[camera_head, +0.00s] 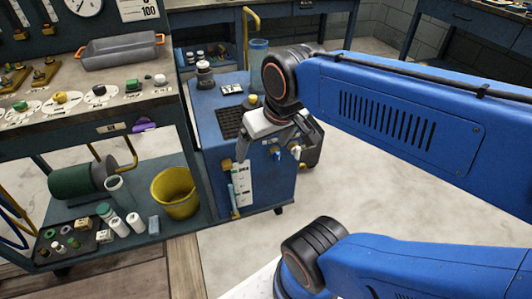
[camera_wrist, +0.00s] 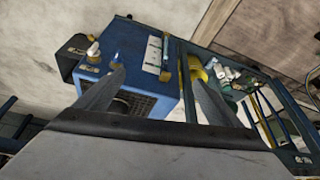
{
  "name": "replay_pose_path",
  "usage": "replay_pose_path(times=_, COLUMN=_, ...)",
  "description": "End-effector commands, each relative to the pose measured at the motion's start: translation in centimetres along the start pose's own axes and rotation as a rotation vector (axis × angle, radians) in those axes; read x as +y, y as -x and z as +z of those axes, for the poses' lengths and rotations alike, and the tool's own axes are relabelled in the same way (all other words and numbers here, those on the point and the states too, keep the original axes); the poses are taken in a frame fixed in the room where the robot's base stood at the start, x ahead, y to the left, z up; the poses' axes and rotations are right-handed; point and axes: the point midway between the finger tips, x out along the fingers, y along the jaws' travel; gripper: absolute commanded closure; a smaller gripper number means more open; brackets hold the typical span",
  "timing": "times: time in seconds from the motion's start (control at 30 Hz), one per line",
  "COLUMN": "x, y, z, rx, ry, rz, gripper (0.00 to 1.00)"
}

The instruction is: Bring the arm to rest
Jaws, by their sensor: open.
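My blue arm (camera_head: 395,110) reaches in from the right in the head view, its wrist bent down over a blue wheeled cabinet (camera_head: 207,127). My gripper (camera_head: 264,148) hangs at the cabinet's front right edge. In the wrist view my gripper (camera_wrist: 158,76) shows two grey fingers spread apart, with nothing between them. The cabinet (camera_wrist: 128,45) lies beyond the fingertips there. Whether the fingers touch it, I cannot tell.
A workbench (camera_head: 75,118) at the left bears a grey tray (camera_head: 121,53) and several coloured knobs. Its lower shelf holds a yellow bucket (camera_head: 175,193) and several bottles. A clear blue cylinder (camera_head: 257,66) stands on the cabinet near my wrist. Pale floor (camera_head: 365,195) is open to the right.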

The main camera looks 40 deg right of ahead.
Motion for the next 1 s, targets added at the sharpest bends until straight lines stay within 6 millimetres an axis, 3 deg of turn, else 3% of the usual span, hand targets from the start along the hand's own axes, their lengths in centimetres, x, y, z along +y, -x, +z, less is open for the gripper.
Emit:
replay_pose_path(times=0.2, x=-0.4, y=-0.3, z=2.0, rx=0.021, ry=0.067, rz=-0.012, gripper=0.12)
replay_pose_path(times=1.0, x=-0.4, y=-0.3, z=2.1, rx=0.021, ry=0.069, rz=-0.013, gripper=0.12)
